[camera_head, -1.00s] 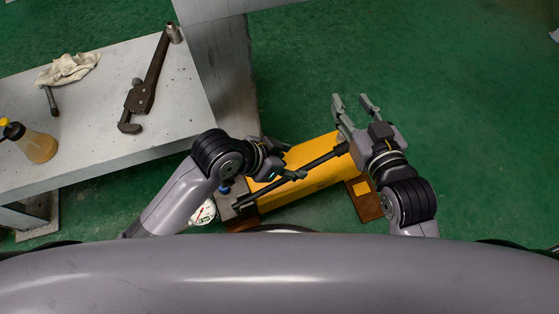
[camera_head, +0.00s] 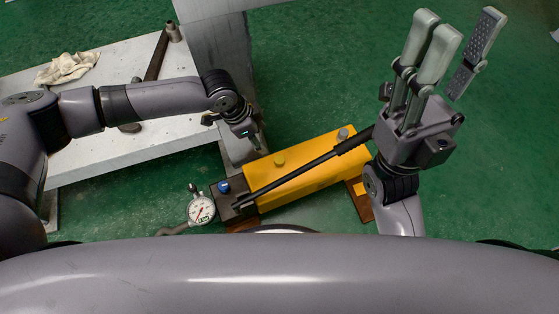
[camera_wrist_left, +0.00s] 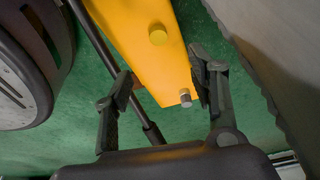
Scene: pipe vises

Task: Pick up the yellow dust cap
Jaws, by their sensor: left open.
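A small round yellow cap (camera_head: 279,161) sits on top of the yellow pump body (camera_head: 315,165); it also shows near the top of the left wrist view (camera_wrist_left: 158,35).
A metal fitting (camera_head: 343,134) stands at the pump's right end. A black pump handle (camera_head: 305,169) runs along its near side. A pressure gauge (camera_head: 201,210) is at the pump's left. A grey bench (camera_head: 135,160) holds a rag (camera_head: 67,68) and wrench. Green floor is clear at right.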

